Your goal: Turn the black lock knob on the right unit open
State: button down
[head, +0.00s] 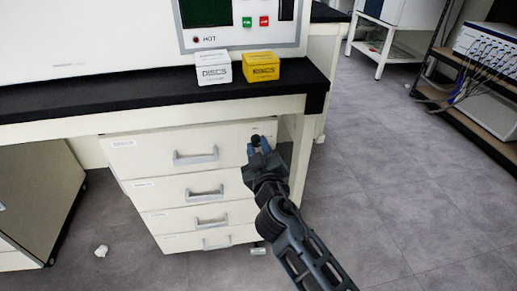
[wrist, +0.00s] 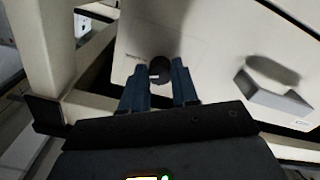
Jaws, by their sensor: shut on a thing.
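The black lock knob (head: 255,140) sits at the upper right corner of the top drawer of a white drawer unit (head: 157,151) under the bench. In the wrist view the round dark knob (wrist: 162,70) shows between the fingertips, with a small light mark on it. My gripper (head: 259,147) reaches the knob from the front right. It also shows in the wrist view (wrist: 160,77), its two blue-grey fingers shut on the knob, one on each side. The fingers hide part of the knob's sides.
The black benchtop (head: 150,112) overhangs the drawers, with a white box (head: 214,74) and a yellow box (head: 261,67) near its edge. A bench leg (head: 302,150) stands close to the right of my gripper. Drawer handles (head: 196,155) stick out to the left. Floor at right is clear.

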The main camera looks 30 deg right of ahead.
jog(key=n, duration=0.3)
jog(key=shift+n, duration=0.4)
jog(key=n+p, duration=0.1)
jog(key=n, duration=0.2)
jog(key=shift+r+n, duration=0.1)
jog(key=shift+n, duration=0.2)
jog(key=n+p, duration=0.1)
jog(key=n, duration=0.3)
jog(key=shift+n+p, duration=0.35)
jog(key=shift+n, duration=0.95)
jog(key=c, duration=0.8)
grip_release()
jog(key=shift+c, duration=0.2)
jog(key=shift+s, duration=0.15)
jog(key=v, duration=0.7)
jog(key=shift+s+a, duration=0.15)
jog(key=shift+s, duration=0.1)
